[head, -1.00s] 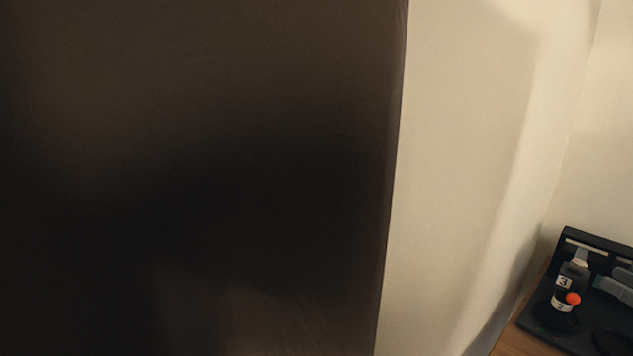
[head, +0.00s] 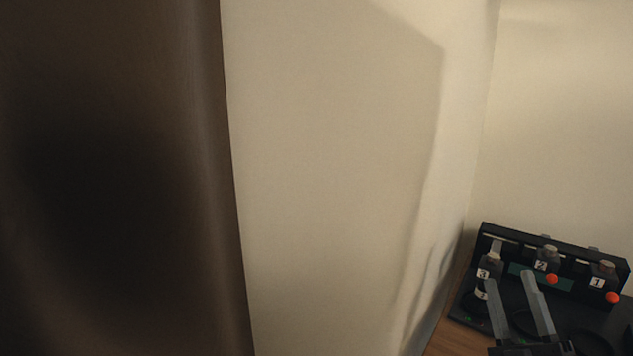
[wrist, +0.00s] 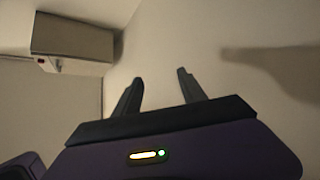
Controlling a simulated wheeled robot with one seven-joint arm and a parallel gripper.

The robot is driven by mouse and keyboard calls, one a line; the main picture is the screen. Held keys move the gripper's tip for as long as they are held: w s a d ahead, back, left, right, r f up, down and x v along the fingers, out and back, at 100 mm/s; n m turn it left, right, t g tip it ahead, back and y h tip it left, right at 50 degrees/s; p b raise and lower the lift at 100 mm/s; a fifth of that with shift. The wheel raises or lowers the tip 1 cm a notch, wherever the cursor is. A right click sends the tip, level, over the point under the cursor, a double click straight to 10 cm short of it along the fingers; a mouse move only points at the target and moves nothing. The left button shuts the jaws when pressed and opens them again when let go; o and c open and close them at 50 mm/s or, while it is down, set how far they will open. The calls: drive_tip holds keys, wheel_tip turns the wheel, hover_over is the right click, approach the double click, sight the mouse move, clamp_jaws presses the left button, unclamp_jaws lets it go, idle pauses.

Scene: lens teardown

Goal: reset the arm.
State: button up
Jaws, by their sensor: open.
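My gripper (wrist: 157,84) is open in the wrist view, its two dark fingers apart with nothing between them. It points toward a bare pale wall. In the head view my gripper (head: 532,290) shows at the lower right as two grey fingers in front of the dark rack. It hides part of the rack and tray there. I cannot tell how far it is from them.
A dark rack (head: 553,257) stands on a wooden surface (head: 441,341) at the lower right, with numbered bottles (head: 547,260) and orange-red balls (head: 613,297). A dark brown panel (head: 120,180) fills the left. A boxy fixture (wrist: 72,42) is on the wall in the wrist view.

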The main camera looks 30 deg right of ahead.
drive_tip(key=s+a+f+m+g+y+p, duration=0.25)
drive_tip(key=a+f+m, duration=0.2)
drive_tip(key=a, duration=0.45)
drive_tip(key=s+a+f+m+g+y+p, duration=0.1)
drive_tip(key=s+a+f+m+g, duration=0.3)
drive_tip(key=a, duration=0.4)
drive_tip(key=s+a+f+n+g+y+p, duration=0.1)
drive_tip(key=s+a+g+y+p, duration=0.1)
drive_tip(key=s+a+y, duration=0.6)
drive_tip(key=s+a+p, duration=0.1)
drive_tip(key=s+a, duration=0.3)
drive_tip(key=a, duration=0.1)
drive_tip(key=shift+f+n, duration=0.35)
